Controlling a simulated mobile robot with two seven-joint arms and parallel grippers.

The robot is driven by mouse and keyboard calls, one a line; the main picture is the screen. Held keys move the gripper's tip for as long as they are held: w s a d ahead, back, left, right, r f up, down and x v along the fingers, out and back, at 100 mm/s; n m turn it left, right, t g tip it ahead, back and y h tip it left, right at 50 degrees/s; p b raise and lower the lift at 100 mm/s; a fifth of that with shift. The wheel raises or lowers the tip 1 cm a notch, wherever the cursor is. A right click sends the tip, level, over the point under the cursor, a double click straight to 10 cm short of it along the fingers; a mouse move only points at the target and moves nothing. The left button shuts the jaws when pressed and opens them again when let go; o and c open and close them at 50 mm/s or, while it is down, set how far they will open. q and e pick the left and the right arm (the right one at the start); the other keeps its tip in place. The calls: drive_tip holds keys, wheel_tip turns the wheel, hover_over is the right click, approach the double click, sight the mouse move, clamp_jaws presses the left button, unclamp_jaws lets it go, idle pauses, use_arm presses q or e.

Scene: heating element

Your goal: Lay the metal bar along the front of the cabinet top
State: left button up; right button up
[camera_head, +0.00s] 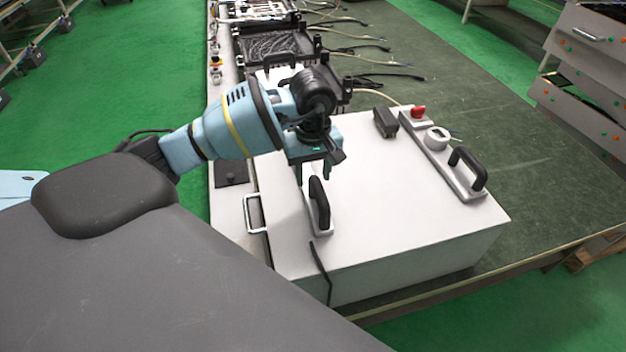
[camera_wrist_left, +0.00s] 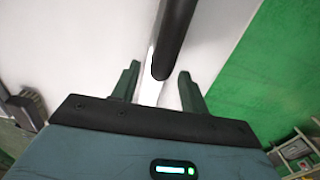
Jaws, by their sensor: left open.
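The white cabinet (camera_head: 380,210) stands on the dark green bench, its flat top facing up. A narrow pale metal bar (camera_head: 321,230) with a black handle (camera_head: 319,200) is at the left part of the top. My left gripper (camera_head: 317,170) is just above the far end of this handle, pointing down, and hides the bar's far part. In the left wrist view the gripper (camera_wrist_left: 160,70) is open. The black handle (camera_wrist_left: 174,35) and the shiny bar (camera_wrist_left: 150,92) lie between its fingers, with gaps to both sides. My right gripper is not in view.
A second bar-like strip with a black handle (camera_head: 467,168), a dial (camera_head: 437,138) and a red knob (camera_head: 418,112) lies along the top's right side. A small black block (camera_head: 385,122) is near the back. A dark cord (camera_head: 322,272) hangs over the near edge. The top's middle is clear.

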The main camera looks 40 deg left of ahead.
use_arm(q)
wheel_tip(320, 180, up, 9)
drive_tip(key=shift+r, duration=0.1)
